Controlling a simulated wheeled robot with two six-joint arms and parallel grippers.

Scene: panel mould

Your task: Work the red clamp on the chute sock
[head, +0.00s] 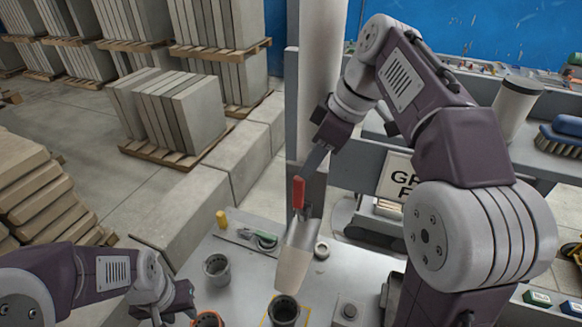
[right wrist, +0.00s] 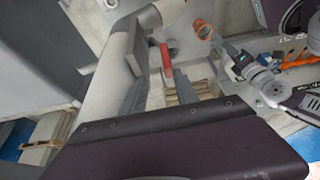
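The red clamp (head: 299,193) stands upright at the upper part of the chute sock (head: 294,262), a pale sleeve hanging below the grey chute pipe. My right gripper (head: 312,160) reaches down from the upper right, its fingertips close to the clamp's top end. In the right wrist view the red clamp (right wrist: 166,58) shows in the gap between two separated grey fingers (right wrist: 160,75). Contact cannot be made out. My left gripper (head: 172,303) is low at the left, away from the sock; its finger gap is unclear.
A grey cup (head: 216,270) and a dark cup (head: 284,310) stand on the metal table (head: 345,270). An orange-rimmed cup (head: 209,319) is near my left gripper. A yellow piece (head: 222,219) lies behind. A sign (head: 396,176) hangs to the right.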

